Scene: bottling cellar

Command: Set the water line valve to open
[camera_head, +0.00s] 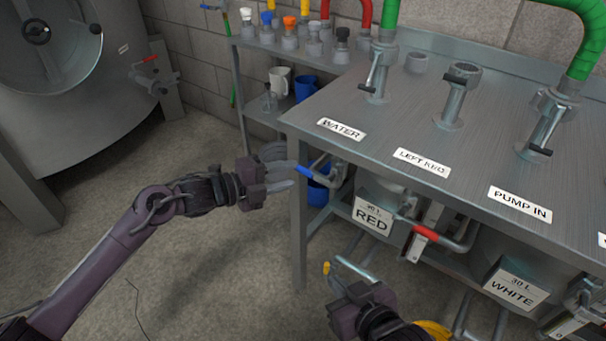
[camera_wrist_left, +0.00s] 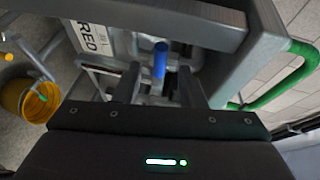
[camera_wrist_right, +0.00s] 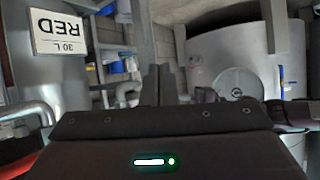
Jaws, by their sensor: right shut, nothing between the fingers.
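The WATER label (camera_head: 341,130) is on the metal table top near its left corner. Below the table edge there, a grey pipe valve carries a blue lever (camera_head: 305,172) that sticks out to the left. My left gripper (camera_head: 292,177) is at the lever's outer end. In the left wrist view the blue lever (camera_wrist_left: 160,60) lies ahead, in line with the gap between the two parted fingers (camera_wrist_left: 160,86). I cannot tell whether they touch it. My right gripper (camera_head: 345,278) is shut and empty, low in front of the table, left of the red-handled valve (camera_head: 424,234).
The RED keg (camera_head: 373,216) and WHITE keg (camera_head: 517,286) stand under the table (camera_head: 430,110). A table leg (camera_head: 299,230) is close to my left gripper. A shelf (camera_head: 285,50) with taps and mugs stands behind. A large tank (camera_head: 75,80) is at left.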

